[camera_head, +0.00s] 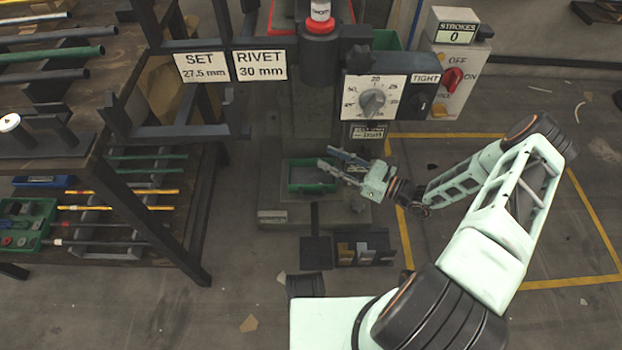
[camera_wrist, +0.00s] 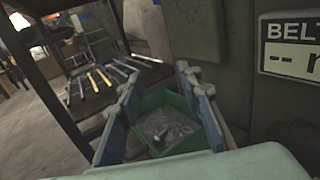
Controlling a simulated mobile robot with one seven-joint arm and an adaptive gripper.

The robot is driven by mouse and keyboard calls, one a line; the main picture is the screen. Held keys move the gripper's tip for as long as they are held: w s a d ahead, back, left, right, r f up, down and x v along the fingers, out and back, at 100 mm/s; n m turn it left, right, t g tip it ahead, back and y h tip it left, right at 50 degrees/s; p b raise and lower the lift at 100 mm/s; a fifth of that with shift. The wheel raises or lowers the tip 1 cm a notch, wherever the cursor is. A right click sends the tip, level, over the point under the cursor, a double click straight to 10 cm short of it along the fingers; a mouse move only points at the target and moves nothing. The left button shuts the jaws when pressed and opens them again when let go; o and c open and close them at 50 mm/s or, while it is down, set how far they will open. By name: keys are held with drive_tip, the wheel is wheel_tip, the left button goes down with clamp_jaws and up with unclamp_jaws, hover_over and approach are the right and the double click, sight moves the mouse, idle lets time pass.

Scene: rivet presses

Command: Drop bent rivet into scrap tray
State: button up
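The green scrap tray (camera_head: 291,180) sits on the base of the press, below the press column. My gripper (camera_head: 327,158) reaches in from the right, with its fingertips over the tray's right part. In the wrist view my gripper (camera_wrist: 158,78) has its two blue fingers spread apart, with nothing visible between them. The tray (camera_wrist: 207,128) shows below and between the fingers. Small shiny metal pieces (camera_wrist: 170,128) lie in it; I cannot tell whether one is the bent rivet. The left finger hides part of the tray.
The press head with its setting dial (camera_head: 373,100) stands above and behind my gripper. A control box (camera_head: 455,75) is at upper right. A rack with rods (camera_head: 125,190) stands left. A black bin (camera_head: 363,247) is in front of the press. The floor at right is mostly clear.

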drive_tip(key=v, duration=0.9)
drive_tip(key=shift+d, duration=0.2)
drive_tip(key=shift+s, duration=0.15)
